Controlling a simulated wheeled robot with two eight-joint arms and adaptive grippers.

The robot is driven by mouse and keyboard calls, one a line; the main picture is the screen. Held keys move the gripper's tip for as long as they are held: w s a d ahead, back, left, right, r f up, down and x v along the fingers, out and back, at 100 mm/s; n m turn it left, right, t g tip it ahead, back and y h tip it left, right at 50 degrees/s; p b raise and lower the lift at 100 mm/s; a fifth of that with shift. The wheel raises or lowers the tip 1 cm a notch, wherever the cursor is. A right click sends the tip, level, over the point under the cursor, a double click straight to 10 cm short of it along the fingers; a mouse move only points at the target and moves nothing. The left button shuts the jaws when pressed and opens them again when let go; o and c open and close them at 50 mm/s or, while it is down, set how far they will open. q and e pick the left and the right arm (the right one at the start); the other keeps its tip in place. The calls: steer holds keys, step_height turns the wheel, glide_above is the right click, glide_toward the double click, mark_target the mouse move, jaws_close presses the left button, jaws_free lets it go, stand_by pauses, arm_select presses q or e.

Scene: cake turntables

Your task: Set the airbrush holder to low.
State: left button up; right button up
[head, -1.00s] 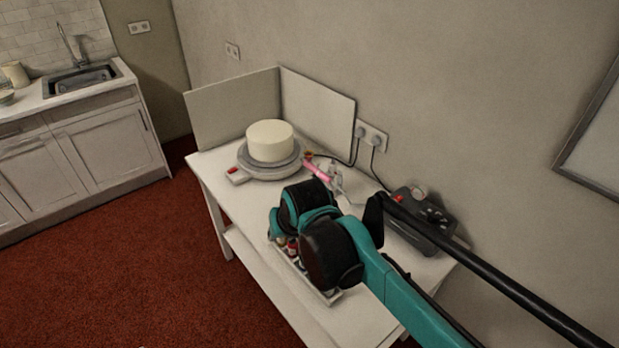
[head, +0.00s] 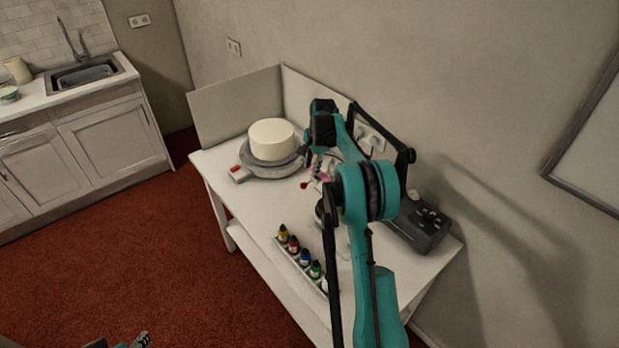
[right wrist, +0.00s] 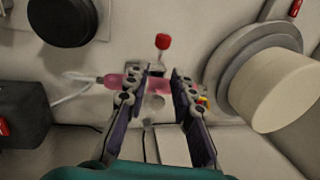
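The pink airbrush (right wrist: 112,81) lies sideways in the right wrist view, partly behind the fingers. In the head view the airbrush (head: 324,176) is mostly covered by my right arm. A red ball on a short stalk (right wrist: 162,41) stands beside it, also visible in the head view (head: 304,185); it seems part of the airbrush holder. The holder's body is largely hidden, so its height setting is unclear. My right gripper (right wrist: 160,90) is open, its fingers either side of the airbrush area, with no clear grip. Part of my left gripper (head: 142,340) shows at the bottom edge.
A white cake (head: 271,139) sits on a grey turntable (head: 274,170) at the table's back left. A rack of several paint bottles (head: 304,257) lies along the front. A dark compressor (head: 420,228) stands at the right. Panels (head: 238,105) and the wall bound the back.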

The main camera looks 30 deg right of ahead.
step_height(320, 180, down, 8)
steer(key=w+b, duration=0.1)
steer(key=b, duration=0.1)
steer(key=shift+w, duration=0.25)
steer(key=shift+r, duration=0.1)
steer(key=shift+c, duration=0.2)
jaws_close()
